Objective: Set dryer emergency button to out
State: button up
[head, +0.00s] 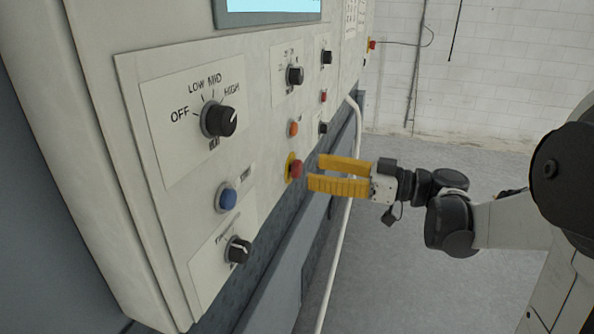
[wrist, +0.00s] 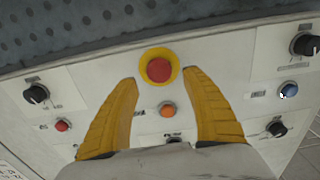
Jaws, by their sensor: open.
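A red mushroom emergency button (head: 296,169) on a yellow ring sits low on the pale control panel. It also shows in the wrist view (wrist: 159,69), at the top centre. I cannot tell from the frames whether it is pressed in or out. My gripper (head: 314,172) is open and empty, with its two yellow fingers pointing at the panel just right of the button. In the wrist view the fingertips (wrist: 161,78) are spread to either side of the button, with no clear contact.
Near the button are a blue button (head: 228,199), an orange button (head: 293,128), a heat knob (head: 218,120) and other black knobs. Another red button (head: 371,44) on yellow is farther along the panel. A white pipe (head: 345,215) runs below. Floor to the right is clear.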

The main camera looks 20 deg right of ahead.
aim_at(300, 168)
jog(key=shift+b+x, duration=0.35)
jog(key=shift+x, duration=1.9)
